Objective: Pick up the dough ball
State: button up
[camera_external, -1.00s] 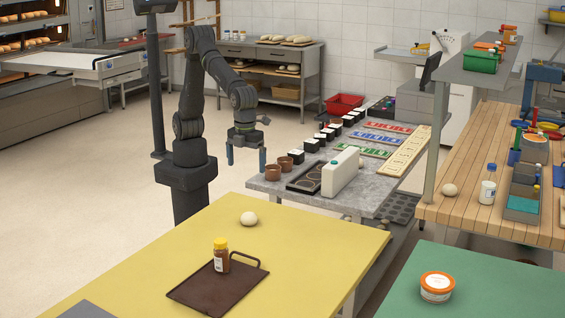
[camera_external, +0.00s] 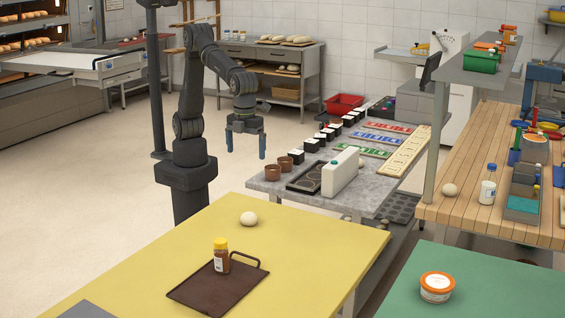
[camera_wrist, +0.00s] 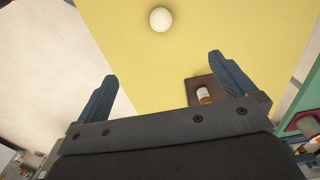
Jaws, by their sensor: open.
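A pale dough ball (camera_external: 249,218) rests on the yellow table (camera_external: 330,232), near its far edge. It also shows in the wrist view (camera_wrist: 160,19), at the top middle, beyond my fingertips. My gripper (camera_external: 246,146) hangs in the air behind the yellow table, above and apart from the dough ball. Its two blue fingers point down and stand wide apart, with nothing between them. The fingers (camera_wrist: 160,72) also show open in the wrist view. A second pale ball (camera_external: 450,190) lies on the wooden bench at the right.
A dark tray (camera_external: 205,292) with a yellow-capped jar (camera_external: 221,256) lies in front of the dough ball. A grey table (camera_external: 375,205) with brown cups (camera_external: 272,173) and a white carton (camera_external: 340,172) stands right of my gripper. The yellow surface around the ball is clear.

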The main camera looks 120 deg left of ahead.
jog(key=c, duration=0.5)
jog(key=n+h, duration=0.1)
jog(key=h, duration=0.2)
send_near(250, 213)
notch_tip(250, 213, down, 4)
jog(key=shift+s+f, duration=0.1)
jog(key=shift+f, duration=0.15)
jog(key=shift+d+x, duration=0.2)
jog(key=shift+x, duration=1.2)
jog(key=shift+d+x, duration=0.15)
jog(key=shift+x, duration=1.25)
